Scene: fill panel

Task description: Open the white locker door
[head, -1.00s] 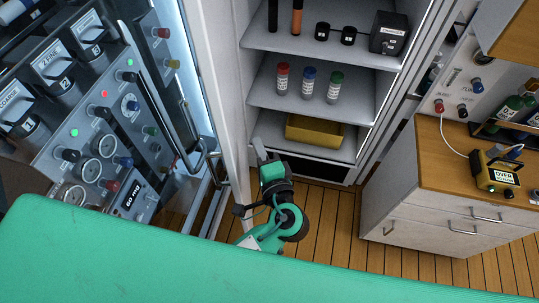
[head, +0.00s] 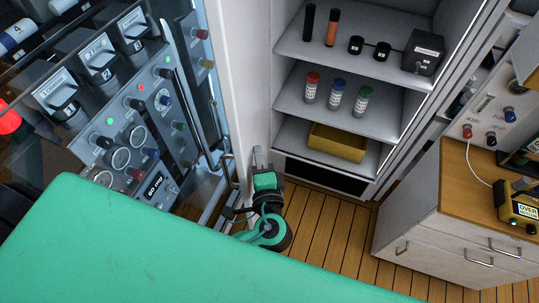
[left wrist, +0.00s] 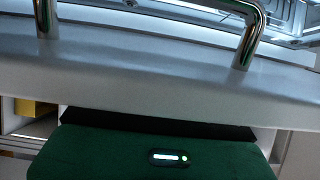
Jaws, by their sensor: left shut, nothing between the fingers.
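The white locker door (head: 248,70) stands open on the left of the locker, with its inner face showing. Its metal handle (head: 228,172) is on the door's outer side, near the free edge; the bar handle also shows at the top of the left wrist view (left wrist: 246,40). My left gripper (head: 257,156) is shut and empty, at the inner side of the door close to its free edge. I cannot tell if it touches the door. In the left wrist view the door's edge (left wrist: 160,88) crosses just beyond my green gripper body. My right gripper is not in view.
The locker's shelves (head: 330,45) hold several bottles, black items and a yellow bin (head: 338,142). A dark control panel (head: 120,110) stands left of the door. A drawer cabinet (head: 430,215) is on the right. Wooden floor (head: 325,230) is clear between.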

